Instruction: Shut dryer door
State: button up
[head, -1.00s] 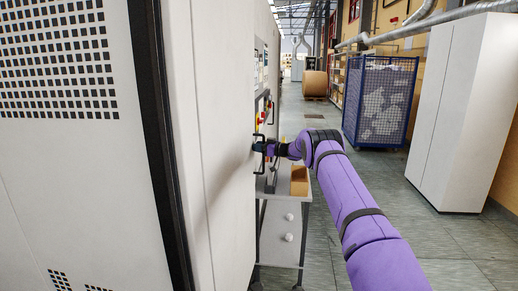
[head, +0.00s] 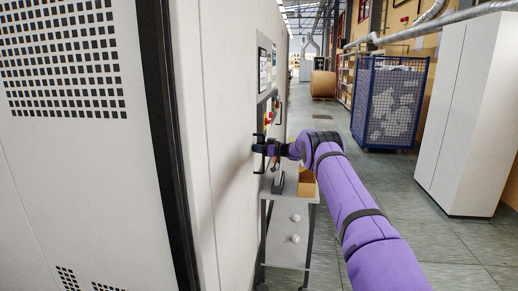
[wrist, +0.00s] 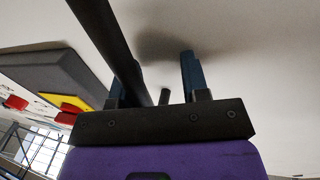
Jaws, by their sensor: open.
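The dryer's tall white side panel (head: 235,110), which seems to be the door, fills the left half of the head view. I cannot tell whether it stands ajar. My gripper (head: 257,148) is at the panel's face, at a dark handle below the controls. In the wrist view my gripper (wrist: 155,80) has its two fingers apart, pointing at the pale surface. A black handle bar (wrist: 103,35) runs past the left finger and partly hides it. I cannot tell whether they touch.
A control panel with a red knob and yellow plate (wrist: 68,102) is beside the handle. A grey cart (head: 285,232) with a cardboard box (head: 307,184) stands below my arm. A blue mesh cage (head: 390,100) and white cabinet (head: 470,110) stand right. The aisle floor is clear.

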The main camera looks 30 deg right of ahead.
jog(key=v, duration=1)
jog(key=shift+s+f, duration=0.25)
jog(key=shift+s, duration=0.05)
jog(key=shift+d, duration=0.1)
